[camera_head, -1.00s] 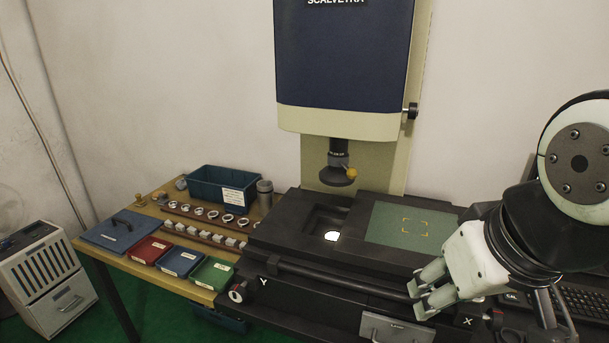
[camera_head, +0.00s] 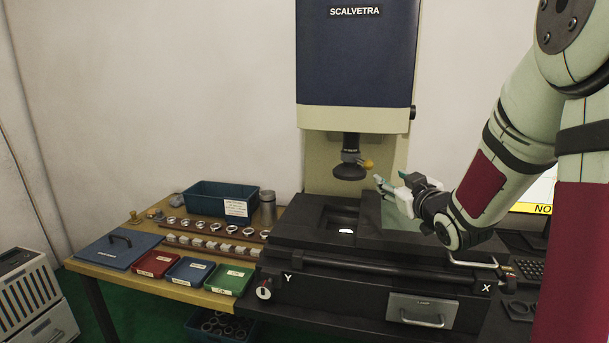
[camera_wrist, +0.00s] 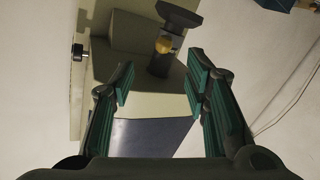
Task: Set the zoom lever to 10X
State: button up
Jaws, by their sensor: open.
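The zoom lever is a small yellow knob (camera_head: 368,163) on the right side of the black lens barrel (camera_head: 350,145), under the blue and cream head of the SCALVETRA machine. In the wrist view the knob (camera_wrist: 163,45) shows beyond the fingertips, between the two fingers and above the middle. My gripper (camera_head: 378,182) is just right of and slightly below the knob, pointing left towards the lens. In the wrist view my gripper (camera_wrist: 156,85) is open, with nothing between its green-padded fingers. It appears apart from the knob. The zoom scale markings are too small to read.
The black stage (camera_head: 300,228) lies below the lens. A blue bin (camera_head: 205,198), rings on racks, and red, blue and green trays (camera_head: 190,270) stand on the table to the left. A dark side knob (camera_wrist: 78,52) shows on the machine. Space around the lens is free.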

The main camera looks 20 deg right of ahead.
aim_at(371, 166)
jog(key=shift+t, duration=0.4)
jog(key=w, duration=0.4)
jog(key=w+d, duration=0.1)
jog(key=w, duration=0.8)
jog(key=shift+w+d+f, duration=0.2)
jog(key=shift+w+d, duration=0.1)
jog(key=shift+w, duration=0.1)
grip_shut()
